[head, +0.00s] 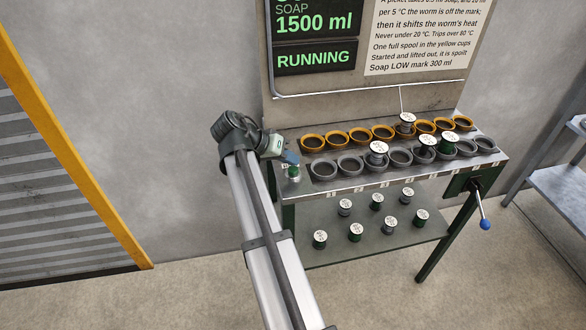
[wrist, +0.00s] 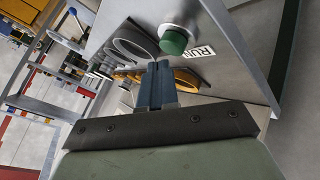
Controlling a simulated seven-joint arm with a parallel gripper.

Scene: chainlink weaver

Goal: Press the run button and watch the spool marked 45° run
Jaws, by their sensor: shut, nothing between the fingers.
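The green run button (head: 294,171) is at the left front corner of the bench. In the wrist view the button (wrist: 173,42) sits on a pale collar beside a "RUN" label (wrist: 202,52). My gripper (head: 291,157) is shut and empty, close above the button. In the wrist view its blue fingertips (wrist: 155,66) are just beside the button; I cannot tell if they touch. One white-topped spool (head: 406,124) stands in the yellow cup row, with a thin thread rising from it. The spool markings are too small to read surely, so I cannot pick out the 45° one.
The display (head: 316,58) reads "RUNNING" and soap 1500 ml. Yellow cups (head: 313,142) line the back; grey cups (head: 324,168) line the front, some holding spools. Several spools stand on the lower shelf (head: 330,255). A blue-knobbed lever (head: 484,222) hangs at the bench's right end.

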